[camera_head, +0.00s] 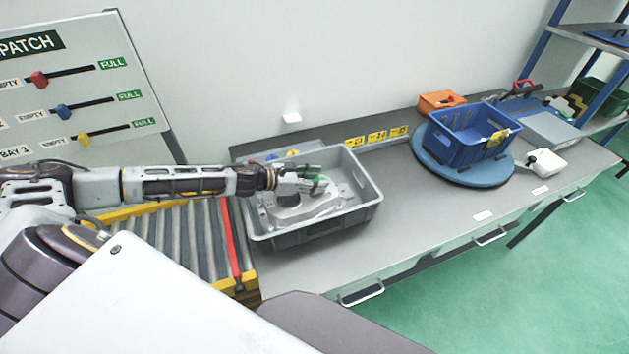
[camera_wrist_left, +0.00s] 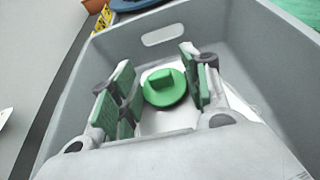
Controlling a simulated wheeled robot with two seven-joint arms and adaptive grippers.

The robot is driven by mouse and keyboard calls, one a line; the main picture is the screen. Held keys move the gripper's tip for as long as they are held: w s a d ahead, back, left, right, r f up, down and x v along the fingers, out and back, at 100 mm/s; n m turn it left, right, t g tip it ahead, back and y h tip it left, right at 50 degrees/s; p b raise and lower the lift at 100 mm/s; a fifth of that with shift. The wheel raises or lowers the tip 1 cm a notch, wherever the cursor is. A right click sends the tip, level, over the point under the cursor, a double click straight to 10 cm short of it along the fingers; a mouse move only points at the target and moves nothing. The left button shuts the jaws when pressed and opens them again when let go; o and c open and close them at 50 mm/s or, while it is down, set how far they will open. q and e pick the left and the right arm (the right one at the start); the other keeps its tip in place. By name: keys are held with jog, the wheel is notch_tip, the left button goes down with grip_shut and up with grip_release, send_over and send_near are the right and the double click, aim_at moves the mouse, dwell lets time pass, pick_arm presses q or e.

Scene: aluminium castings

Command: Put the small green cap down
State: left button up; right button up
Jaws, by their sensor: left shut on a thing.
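The small green cap (camera_wrist_left: 163,88) is round with a raised square grip, and shows between the fingers of my left gripper (camera_wrist_left: 158,90) in the left wrist view. My left gripper is shut on it. In the head view my left gripper (camera_head: 316,183) reaches in from the left over a grey crate (camera_head: 368,201). A pale aluminium casting (camera_head: 292,215) lies in the crate under the gripper. In the head view the cap is hard to tell from the green finger pads. I cannot tell whether it touches the casting. My right gripper is out of view.
The crate stands on a grey bench (camera_head: 420,225) beside a roller conveyor (camera_head: 200,235). A blue crate (camera_head: 460,150) stands on a round blue turntable (camera_head: 433,172), with an orange bin (camera_head: 432,101) behind. The bench between crate and turntable is clear.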

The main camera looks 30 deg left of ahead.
pick_arm(q)
jog(key=shift+s+a+f, duration=0.1)
jog(key=shift+s+f, duration=0.1)
jog(key=shift+f, duration=0.3)
jog(key=shift+s+a+f, duration=0.1)
jog(key=shift+s+f, duration=0.1)
jog(key=shift+f, duration=0.3)
jog(key=o, duration=0.5)
jog(key=shift+o, duration=0.8)
jog(key=shift+w+d+f, duration=0.1)
jog(key=shift+w+d, duration=0.1)
jog(key=shift+w, duration=0.1)
jog(key=shift+a+r, duration=0.1)
jog(key=shift+r, duration=0.1)
jog(key=shift+r+p, duration=0.45)
jog(key=shift+p, duration=0.15)
jog(key=shift+s+a, duration=0.25)
jog(key=shift+a, duration=0.05)
jog(key=shift+s+a+r+b, duration=0.4)
jog(key=shift+a+r+b, duration=0.1)
jog(key=shift+b, duration=0.15)
